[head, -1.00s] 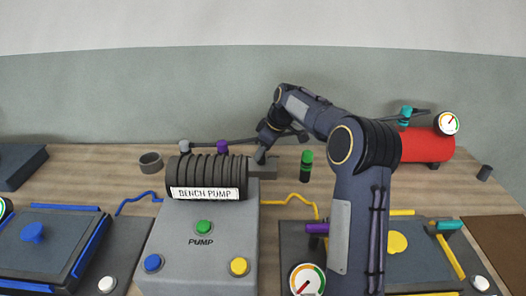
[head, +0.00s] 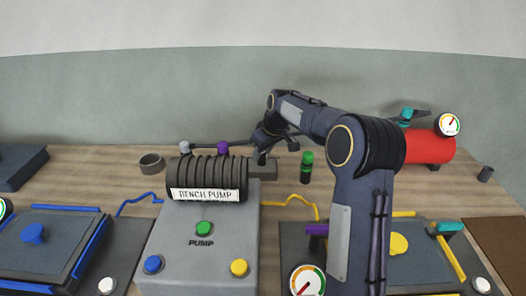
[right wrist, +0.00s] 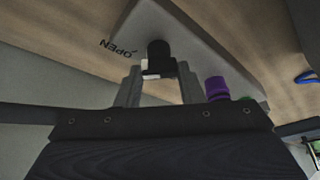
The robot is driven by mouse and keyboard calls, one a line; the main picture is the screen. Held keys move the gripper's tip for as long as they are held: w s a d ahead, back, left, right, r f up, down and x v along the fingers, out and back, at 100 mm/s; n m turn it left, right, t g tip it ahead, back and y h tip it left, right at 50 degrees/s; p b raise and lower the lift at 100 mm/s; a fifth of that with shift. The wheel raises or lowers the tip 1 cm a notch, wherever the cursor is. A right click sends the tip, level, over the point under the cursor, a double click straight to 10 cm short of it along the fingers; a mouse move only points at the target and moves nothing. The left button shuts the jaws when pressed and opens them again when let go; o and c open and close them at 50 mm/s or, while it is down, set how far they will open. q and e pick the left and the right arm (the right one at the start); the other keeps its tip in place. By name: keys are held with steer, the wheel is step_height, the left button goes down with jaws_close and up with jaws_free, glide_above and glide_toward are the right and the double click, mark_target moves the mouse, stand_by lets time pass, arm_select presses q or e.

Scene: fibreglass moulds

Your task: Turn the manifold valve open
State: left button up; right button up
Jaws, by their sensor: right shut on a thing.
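In the right wrist view the manifold valve shows as a black knob (right wrist: 158,52) with a white mark, on a grey panel (right wrist: 200,50). The word OPEN (right wrist: 118,47) with a small arrow is printed beside it. My right gripper (right wrist: 158,72) has its fingers on both sides of the knob and is shut on it. The knob is too hidden there to make out. My left gripper is not in view.
A purple knob (right wrist: 216,88) is near the right finger. My right arm crosses above the right-hand mould.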

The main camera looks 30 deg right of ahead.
steer(key=o, duration=1)
steer(key=v, duration=0.8)
steer(key=shift+f, duration=0.1)
